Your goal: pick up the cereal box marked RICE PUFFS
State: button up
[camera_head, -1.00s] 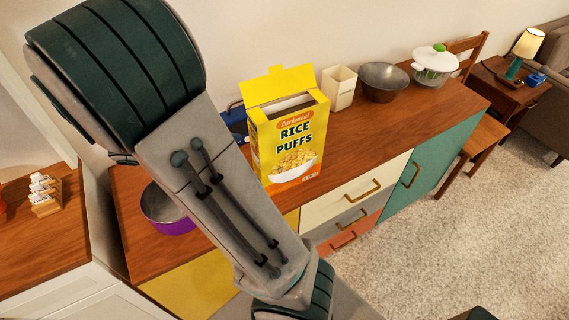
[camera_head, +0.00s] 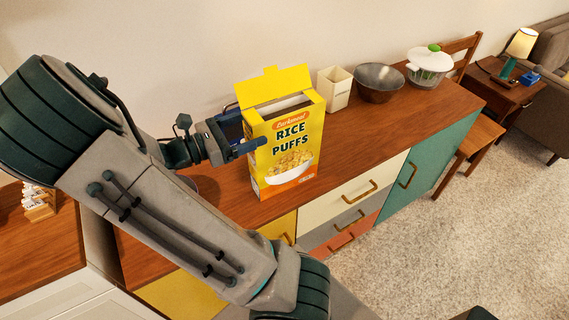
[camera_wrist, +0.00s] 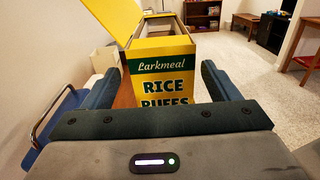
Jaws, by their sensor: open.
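The yellow RICE PUFFS cereal box (camera_head: 288,150) stands upright on the wooden hutch top, its top flap open. In the wrist view the box (camera_wrist: 163,72) shows ahead between my fingers, its lower part hidden by my gripper body. My gripper (camera_head: 250,147) is open at the box's left side in the head view. In the wrist view the fingers of my gripper (camera_wrist: 160,85) lie on either side of the box, with a gap on the right. I cannot tell whether a finger touches it.
A blue object (camera_head: 230,125) with a metal handle is close behind my gripper; it also shows at the left of the wrist view (camera_wrist: 62,120). A cream container (camera_head: 335,90), grey bowl (camera_head: 379,85) and white pot (camera_head: 429,68) stand to the right. The hutch top (camera_head: 352,145) is clear in front.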

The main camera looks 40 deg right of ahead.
aim_at(292, 124)
jog(key=p+x, duration=0.1)
jog(key=x, duration=0.4)
jog(key=shift+s+d, duration=0.15)
jog(key=shift+s, duration=0.05)
jog(key=c, duration=1.4)
